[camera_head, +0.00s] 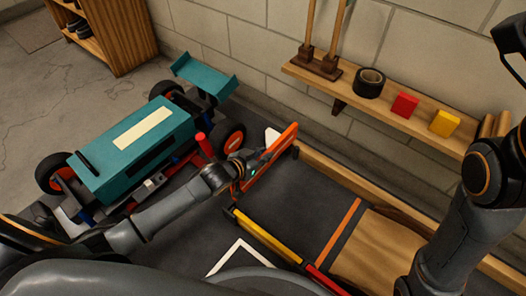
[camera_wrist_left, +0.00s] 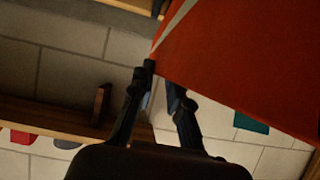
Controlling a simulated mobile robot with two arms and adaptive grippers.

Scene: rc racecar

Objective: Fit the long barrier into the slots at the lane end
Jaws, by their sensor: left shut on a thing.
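The long barrier (camera_head: 279,150) is an orange-red panel at the end of the dark lane (camera_head: 290,190) in the head view. My left gripper (camera_head: 256,163) is shut on it from the car side. In the left wrist view the barrier (camera_wrist_left: 250,60) fills the upper right, with a pale stripe, at my gripper's fingertips (camera_wrist_left: 161,75). Small dark posts stand at the lane end, one near the wooden edge (camera_head: 295,153) and one at the yellow edge strip (camera_head: 230,212). I cannot tell whether the barrier sits in the slots. A dark part of my right arm shows at top right; its finger state is unclear.
A teal racecar (camera_head: 140,150) stands left of the barrier, close to my left arm. A wall shelf (camera_head: 395,118) holds black tape (camera_head: 369,83), a red block (camera_head: 404,105) and a yellow block (camera_head: 444,123). A wooden ramp (camera_head: 375,250) lies right of the lane.

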